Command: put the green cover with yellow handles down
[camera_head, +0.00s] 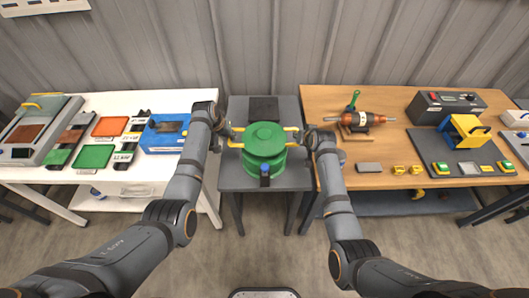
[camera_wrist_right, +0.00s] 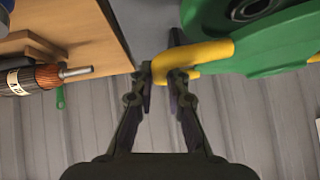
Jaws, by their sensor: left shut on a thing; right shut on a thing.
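The green cover (camera_head: 265,138) is a round green piece with a yellow handle on each side. It is over the grey middle table (camera_head: 235,178), above a green stacked body (camera_head: 266,165) with a blue part at its front. I cannot tell whether the cover touches what is below. My left gripper (camera_head: 232,136) is shut on the left yellow handle. My right gripper (camera_head: 308,138) is shut on the right yellow handle (camera_head: 292,130). In the right wrist view the yellow handle (camera_wrist_right: 205,58) sits between the fingertips (camera_wrist_right: 162,80), beside the green cover (camera_wrist_right: 265,50).
A black block (camera_head: 263,109) lies at the back of the middle table. The wooden table (camera_head: 390,150) on the right bears a rotor (camera_head: 360,119) on a cradle and several small parts. The white table (camera_head: 180,170) on the left bears coloured trays and a blue box (camera_head: 162,136).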

